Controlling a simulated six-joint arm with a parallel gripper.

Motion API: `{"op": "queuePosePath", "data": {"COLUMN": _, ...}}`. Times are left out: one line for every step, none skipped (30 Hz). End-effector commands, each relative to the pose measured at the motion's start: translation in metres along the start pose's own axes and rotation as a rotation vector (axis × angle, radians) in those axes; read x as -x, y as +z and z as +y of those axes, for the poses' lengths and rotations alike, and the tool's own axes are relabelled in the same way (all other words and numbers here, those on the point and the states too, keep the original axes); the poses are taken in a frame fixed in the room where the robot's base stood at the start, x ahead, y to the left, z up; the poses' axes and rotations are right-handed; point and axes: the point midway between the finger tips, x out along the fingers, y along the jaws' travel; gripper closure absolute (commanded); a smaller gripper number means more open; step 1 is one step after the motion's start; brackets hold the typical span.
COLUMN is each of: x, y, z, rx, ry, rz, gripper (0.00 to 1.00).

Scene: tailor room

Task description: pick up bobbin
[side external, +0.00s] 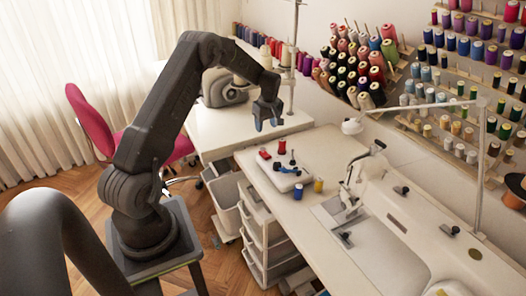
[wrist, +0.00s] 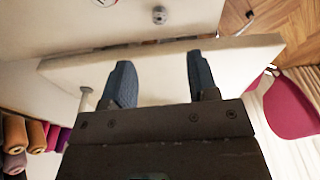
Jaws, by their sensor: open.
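My gripper (side external: 268,122) hangs in the air above the white table at the back, left of and higher than the small items on the sewing table. In the wrist view, its two blue-grey fingers (wrist: 160,64) are apart with nothing between them. A blue spool (side external: 298,191) and a yellow spool (side external: 318,185) stand upright near the front-left edge of the sewing table. A red spool-like piece (side external: 282,147) stands farther back. I cannot tell for certain which small item is the bobbin.
A red item (side external: 264,154) and a pale cushion-like piece with blue items (side external: 290,170) lie nearby. The white sewing machine (side external: 400,215) stands at right. Thread racks (side external: 455,95) line the wall. A pink chair (side external: 95,120) is at left. Drawers (side external: 260,235) stand below the table.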

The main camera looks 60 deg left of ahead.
Motion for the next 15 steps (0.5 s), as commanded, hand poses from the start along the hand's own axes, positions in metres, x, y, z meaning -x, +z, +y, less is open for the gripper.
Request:
{"op": "queuePosePath", "data": {"x": -0.012, "y": 0.001, "z": -0.001, "rx": -0.001, "ry": -0.003, "rz": -0.002, "gripper": 0.46}}
{"op": "queuePosePath", "data": {"x": -0.018, "y": 0.001, "z": -0.001, "rx": -0.001, "ry": -0.004, "rz": -0.003, "gripper": 0.46}}
{"op": "queuePosePath", "data": {"x": -0.026, "y": 0.001, "z": -0.001, "rx": -0.002, "ry": -0.003, "rz": -0.002, "gripper": 0.46}}
{"op": "queuePosePath", "data": {"x": -0.032, "y": 0.001, "z": -0.001, "rx": -0.002, "ry": -0.004, "rz": -0.002, "gripper": 0.46}}
{"op": "queuePosePath", "data": {"x": -0.038, "y": 0.001, "z": -0.001, "rx": -0.002, "ry": -0.004, "rz": -0.002, "gripper": 0.46}}
{"op": "queuePosePath", "data": {"x": -0.045, "y": 0.001, "z": -0.001, "rx": -0.003, "ry": -0.003, "rz": -0.002, "gripper": 0.46}}
{"op": "queuePosePath", "data": {"x": -0.049, "y": 0.001, "z": -0.001, "rx": -0.003, "ry": -0.002, "rz": -0.001, "gripper": 0.46}}
{"op": "queuePosePath", "data": {"x": -0.053, "y": 0.0, "z": 0.0, "rx": -0.003, "ry": -0.002, "rz": -0.001, "gripper": 0.46}}
{"op": "queuePosePath", "data": {"x": -0.058, "y": 0.0, "z": 0.0, "rx": -0.003, "ry": -0.002, "rz": -0.001, "gripper": 0.46}}
{"op": "queuePosePath", "data": {"x": -0.061, "y": 0.0, "z": 0.0, "rx": -0.003, "ry": -0.001, "rz": 0.0, "gripper": 0.46}}
{"op": "queuePosePath", "data": {"x": -0.063, "y": 0.0, "z": 0.0, "rx": -0.003, "ry": 0.0, "rz": 0.0, "gripper": 0.46}}
{"op": "queuePosePath", "data": {"x": -0.066, "y": 0.0, "z": 0.0, "rx": -0.003, "ry": 0.0, "rz": 0.0, "gripper": 0.46}}
{"op": "queuePosePath", "data": {"x": -0.067, "y": 0.0, "z": 0.0, "rx": -0.003, "ry": 0.0, "rz": 0.0, "gripper": 0.46}}
{"op": "queuePosePath", "data": {"x": -0.069, "y": 0.0, "z": 0.0, "rx": -0.003, "ry": 0.0, "rz": 0.0, "gripper": 0.46}}
{"op": "queuePosePath", "data": {"x": -0.071, "y": 0.0, "z": 0.0, "rx": -0.003, "ry": 0.0, "rz": -0.001, "gripper": 0.46}}
